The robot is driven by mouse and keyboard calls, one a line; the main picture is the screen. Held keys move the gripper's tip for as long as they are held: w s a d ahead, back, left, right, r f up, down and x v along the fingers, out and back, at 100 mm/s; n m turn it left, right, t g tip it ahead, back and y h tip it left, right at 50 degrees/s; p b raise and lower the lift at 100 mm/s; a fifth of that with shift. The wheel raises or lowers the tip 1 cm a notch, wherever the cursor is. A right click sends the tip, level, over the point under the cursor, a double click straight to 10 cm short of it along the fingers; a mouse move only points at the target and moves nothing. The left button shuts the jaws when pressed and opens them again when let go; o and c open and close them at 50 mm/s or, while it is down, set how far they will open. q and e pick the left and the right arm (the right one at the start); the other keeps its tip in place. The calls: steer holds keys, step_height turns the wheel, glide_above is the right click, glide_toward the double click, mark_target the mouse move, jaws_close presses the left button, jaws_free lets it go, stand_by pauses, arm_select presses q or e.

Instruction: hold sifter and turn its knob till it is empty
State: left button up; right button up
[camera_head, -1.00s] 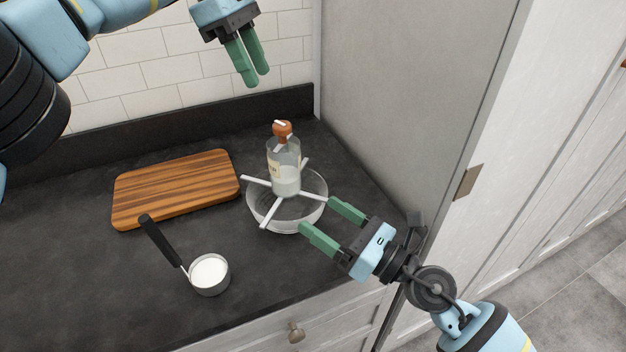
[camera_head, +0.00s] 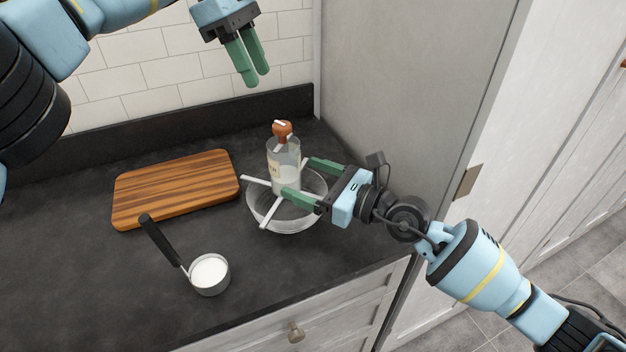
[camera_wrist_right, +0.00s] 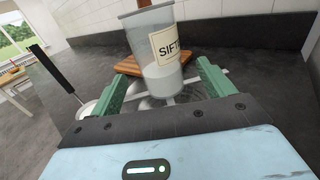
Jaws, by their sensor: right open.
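The sifter (camera_head: 284,156) is a clear cylinder with white powder low inside and an orange-brown knob (camera_head: 282,130) on top. It stands upright on a white cross-shaped rack over a clear glass bowl (camera_head: 262,212). My right gripper (camera_head: 302,178) is open, with its green fingers reaching in from the right around the sifter's lower part. In the right wrist view the sifter (camera_wrist_right: 160,58), with a label reading "SIFT", stands between the spread fingers (camera_wrist_right: 165,85), with gaps at both sides. My left gripper (camera_head: 258,82) is empty, high by the tiled wall, its fingers close together with a narrow gap.
A striped wooden board (camera_head: 175,188) lies left of the bowl. A metal cup of white powder (camera_head: 210,274) with a black handle stands in front. A tall grey panel (camera_head: 400,85) rises at right. The counter's left front is clear.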

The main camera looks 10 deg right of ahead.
mark_target(279, 168)
steer(key=shift+x, duration=3.6)
arm_select(q)
steer(key=shift+o, duration=0.3)
arm_select(e)
steer(key=c, duration=1.2)
